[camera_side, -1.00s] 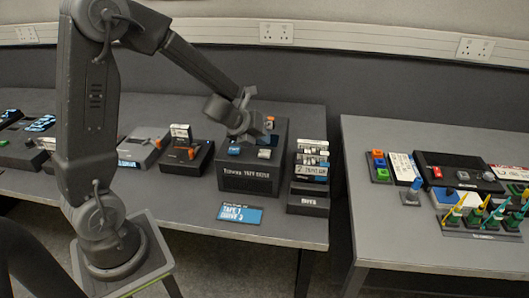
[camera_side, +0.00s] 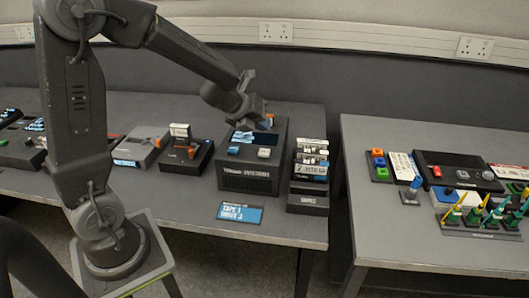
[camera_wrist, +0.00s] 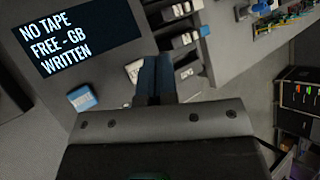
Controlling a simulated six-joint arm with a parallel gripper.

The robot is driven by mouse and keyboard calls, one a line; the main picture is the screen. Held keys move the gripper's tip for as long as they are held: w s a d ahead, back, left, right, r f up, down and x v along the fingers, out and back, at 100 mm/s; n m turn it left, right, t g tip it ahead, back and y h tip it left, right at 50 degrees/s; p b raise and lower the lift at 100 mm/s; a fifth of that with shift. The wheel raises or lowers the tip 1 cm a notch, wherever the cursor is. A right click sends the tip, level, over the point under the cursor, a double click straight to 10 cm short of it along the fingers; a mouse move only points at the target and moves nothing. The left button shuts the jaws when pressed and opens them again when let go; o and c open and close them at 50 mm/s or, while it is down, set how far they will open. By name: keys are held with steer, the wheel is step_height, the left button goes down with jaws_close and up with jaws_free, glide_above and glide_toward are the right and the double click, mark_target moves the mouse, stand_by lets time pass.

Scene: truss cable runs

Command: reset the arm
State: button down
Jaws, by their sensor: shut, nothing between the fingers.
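My gripper (camera_side: 262,122) hangs above the dark tape drive box (camera_side: 248,178) on the left table. In the wrist view my gripper (camera_wrist: 155,62) has its two fingers together, with nothing held between them. The drive's screen (camera_wrist: 75,38) reads "NO TAPE FREE - GB WRITTEN" there. A blue button (camera_wrist: 82,97) sits below the screen, and a white button (camera_wrist: 133,70) is partly hidden behind the fingers. In the side view the blue button (camera_side: 233,150) and the white button (camera_side: 264,153) lie below and in front of my gripper.
A rack of tapes (camera_side: 311,170) stands right of the drive. A blue label card (camera_side: 240,213) lies in front. Devices with orange levers (camera_side: 190,152) stand to the left. A gap separates the right table (camera_side: 400,235), which holds several small panels and green connectors.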

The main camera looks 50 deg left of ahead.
steer(key=s+d+r+n+t+y, duration=0.1)
steer(key=s+d+r+n+y, duration=0.1)
steer(key=s+r+n+y, duration=0.75)
steer(key=s+d+n+g+h, duration=0.4)
steer(key=s+d+n+h, duration=0.5)
steer(key=n, duration=0.9)
steer(key=s+d, duration=0.2)
steer(key=s, duration=0.2)
steer(key=shift+s+d+f+g, duration=0.15)
steer(key=shift+d+f+g, duration=0.05)
steer(key=shift+f+g, duration=0.1)
